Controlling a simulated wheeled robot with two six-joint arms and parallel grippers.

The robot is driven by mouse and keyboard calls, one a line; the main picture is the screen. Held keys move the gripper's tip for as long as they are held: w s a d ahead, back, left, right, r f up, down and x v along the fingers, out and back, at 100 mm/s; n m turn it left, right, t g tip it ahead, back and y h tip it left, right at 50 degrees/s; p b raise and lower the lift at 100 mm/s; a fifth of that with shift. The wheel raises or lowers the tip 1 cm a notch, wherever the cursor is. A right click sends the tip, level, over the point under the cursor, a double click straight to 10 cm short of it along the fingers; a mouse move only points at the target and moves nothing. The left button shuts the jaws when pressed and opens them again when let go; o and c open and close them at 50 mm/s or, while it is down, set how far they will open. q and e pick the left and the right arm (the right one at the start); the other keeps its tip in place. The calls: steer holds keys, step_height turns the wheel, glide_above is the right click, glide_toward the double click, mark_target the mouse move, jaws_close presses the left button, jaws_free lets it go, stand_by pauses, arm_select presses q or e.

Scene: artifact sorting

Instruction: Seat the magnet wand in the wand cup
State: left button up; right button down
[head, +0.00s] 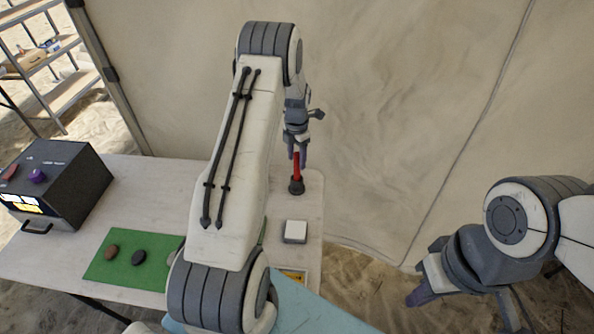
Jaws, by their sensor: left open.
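The red magnet wand (297,170) stands roughly upright near the far right corner of the table. Its lower end meets a small dark round piece (296,187), which looks like the wand cup; how deep the wand sits in it cannot be told. My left gripper (299,160) points down over the wand, with its open fingers around or beside the wand's upper part. My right gripper (421,283) is off the table's right side, away from the wand; its finger gap is unclear.
A white block (295,231) lies on the table (190,185) in front of the cup. A green mat (108,264) holds a brown stone (112,249) and a dark stone (138,257). A dark box (84,188) stands at left. My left arm hides the table's middle.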

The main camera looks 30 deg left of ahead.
arm_select(q)
step_height(320, 180, up, 5)
steer(key=shift+b, duration=0.3)
steer(key=shift+d+r, duration=0.15)
steer(key=shift+d, duration=0.05)
steer(key=s+d+r+m, duration=0.4)
steer(key=d+m, duration=0.3)
steer(key=d, duration=0.1)
steer(key=s+d+r+m, duration=0.4)
steer(key=d+m, duration=0.2)
steer(key=d, duration=0.3)
steer(key=s+d+r+m, duration=0.4)
steer(key=d+r+m, duration=0.1)
steer(key=d+m, duration=0.25)
steer(key=s+d+r+m, duration=0.1)
steer(key=s+d+m, duration=0.2)
steer(key=s+m, duration=0.6)
steer(key=s+d+r+m+h, duration=0.1)
steer(key=s+d+m, duration=0.2)
steer(key=s+m, duration=0.7)
steer(key=shift+s+d, duration=0.25)
steer(key=shift+s, duration=0.7)
